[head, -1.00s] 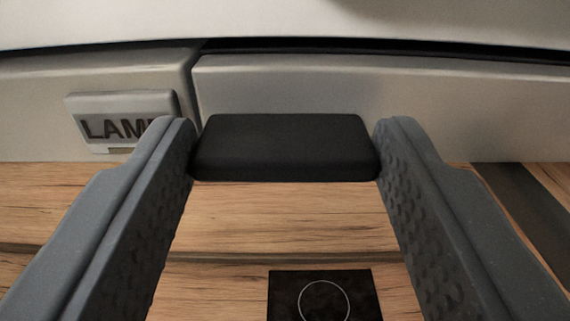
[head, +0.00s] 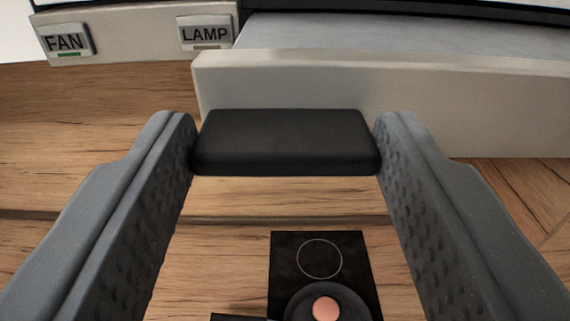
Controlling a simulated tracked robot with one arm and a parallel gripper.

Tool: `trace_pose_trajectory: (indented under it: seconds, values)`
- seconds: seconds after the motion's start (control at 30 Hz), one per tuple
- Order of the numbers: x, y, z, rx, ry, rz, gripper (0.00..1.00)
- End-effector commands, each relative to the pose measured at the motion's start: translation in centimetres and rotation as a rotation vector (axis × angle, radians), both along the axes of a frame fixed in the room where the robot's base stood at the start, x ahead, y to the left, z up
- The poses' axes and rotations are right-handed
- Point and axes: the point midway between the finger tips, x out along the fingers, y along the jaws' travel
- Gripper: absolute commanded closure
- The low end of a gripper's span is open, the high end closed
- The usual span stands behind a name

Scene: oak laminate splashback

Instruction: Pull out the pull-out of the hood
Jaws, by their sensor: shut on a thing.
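The pull-out (head: 290,80) is a pale front panel with a black handle (head: 285,140) on its face. It stands forward of the hood body (head: 130,30), and its grey top surface shows behind the panel. My gripper (head: 286,135) is shut on the black handle, one grey finger pressed against each end. The right part of the panel runs out of the picture.
On the hood front at the left are a FAN switch (head: 64,40) and a LAMP switch (head: 206,33). Below is a wood surface (head: 90,120) with a black hob (head: 290,245). A dark round thing with an orange-pink centre (head: 326,309) is on the hob. Space below the handle looks clear.

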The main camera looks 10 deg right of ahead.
Motion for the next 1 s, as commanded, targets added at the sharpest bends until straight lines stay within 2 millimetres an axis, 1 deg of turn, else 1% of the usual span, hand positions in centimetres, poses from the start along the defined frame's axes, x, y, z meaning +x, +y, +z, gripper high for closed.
trace_pose_trajectory:
  seconds: [0.03,0.1,0.4,0.43,0.47,0.5,0.83,0.93,1.0]
  values:
    - [-0.4,-0.3,-0.1,-0.001,-0.002,-0.007,0.9]
    - [-0.7,-0.5,0.0,-0.001,-0.001,-0.012,0.9]
    - [-0.7,-0.5,0.0,-0.002,0.001,-0.013,0.9]
    - [-0.7,-0.5,0.0,-0.002,0.001,-0.013,0.41]
    - [-0.7,-0.5,0.0,-0.002,0.001,-0.013,0.33]
    - [-0.7,-0.5,0.0,-0.001,0.001,-0.013,0.27]
    - [-0.9,-0.5,0.0,-0.001,0.0,-0.014,0.27]
    - [-1.5,-0.3,0.1,-0.001,-0.001,-0.014,0.27]
    - [-2.3,-0.2,0.1,-0.001,-0.002,-0.015,0.27]
